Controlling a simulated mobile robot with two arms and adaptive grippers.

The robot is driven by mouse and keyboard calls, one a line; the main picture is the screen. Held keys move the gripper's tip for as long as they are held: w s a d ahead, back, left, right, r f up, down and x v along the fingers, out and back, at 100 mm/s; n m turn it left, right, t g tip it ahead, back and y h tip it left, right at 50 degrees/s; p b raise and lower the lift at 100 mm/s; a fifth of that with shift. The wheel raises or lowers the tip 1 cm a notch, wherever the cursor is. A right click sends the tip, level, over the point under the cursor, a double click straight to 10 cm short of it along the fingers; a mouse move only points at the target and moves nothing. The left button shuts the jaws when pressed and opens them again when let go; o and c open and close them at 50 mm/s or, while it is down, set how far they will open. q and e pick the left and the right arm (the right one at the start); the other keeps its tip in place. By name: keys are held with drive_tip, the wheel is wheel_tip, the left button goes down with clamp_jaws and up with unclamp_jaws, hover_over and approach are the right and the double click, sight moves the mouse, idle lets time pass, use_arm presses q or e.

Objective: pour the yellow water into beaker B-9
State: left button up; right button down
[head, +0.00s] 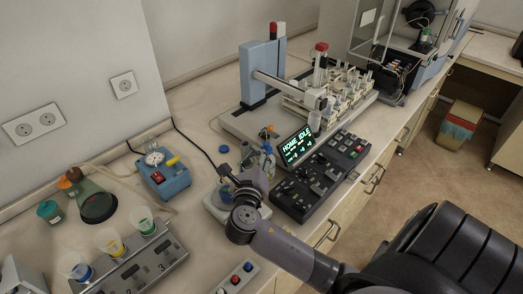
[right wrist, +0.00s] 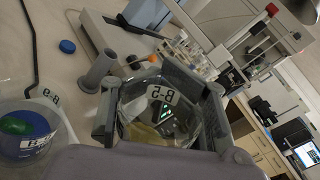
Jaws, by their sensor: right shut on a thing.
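My right gripper (head: 257,183) reaches in from the lower right over the bench in the head view. In the right wrist view the gripper (right wrist: 162,108) is shut around a clear glass beaker (right wrist: 165,95). Its label looks upside down and seems to read B-5. A little yellow liquid lies low in it. A second glass beaker (right wrist: 28,135) stands left of the gripper, apart from the held one, with blue and green showing in or through it. In the head view the arm partly hides both. My left gripper is out of view.
A white-topped device (head: 222,212) stands beside my right gripper. A dark keypad (head: 320,178) and lit display (head: 298,146) lie to its right. A blue box with a dial (head: 163,178) and a rack with several coloured cups (head: 140,262) stand to the left. A blue cap (right wrist: 67,46) lies loose.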

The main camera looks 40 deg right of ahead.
drive_tip(key=shift+w+a+f+n+g+p, duration=0.15)
drive_tip(key=shift+w+a+n+p, duration=0.25)
drive_tip(key=shift+n+p, duration=0.65)
drive_tip(key=shift+w+a+r+n+g+p, duration=0.15)
drive_tip(key=shift+w+a+n+p, duration=0.3)
drive_tip(key=shift+p, duration=1.05)
drive_tip(key=w+f+n+p, duration=0.1)
drive_tip(key=a+n+p, duration=0.1)
drive_tip(key=n+p, duration=0.1)
drive_tip(key=shift+w+a+f+n+g, duration=0.1)
drive_tip(key=shift+w+f+n+g, duration=0.2)
drive_tip(key=shift+w+f, duration=0.1)
drive_tip(key=shift+w+a+r+n+g+h, duration=0.1)
drive_tip(key=shift+r+n+h, duration=0.1)
drive_tip(key=shift+n, duration=0.6)
drive_tip(key=shift+w+a+r+n+g+h, duration=0.1)
drive_tip(key=shift+r+n+h, duration=0.1)
drive_tip(key=shift+n, duration=0.6)
drive_tip(key=shift+w+a+r+n+g+h, duration=0.1)
drive_tip(key=shift+r+n, duration=0.1)
drive_tip(key=shift+n, duration=0.6)
drive_tip(key=shift+f, duration=0.15)
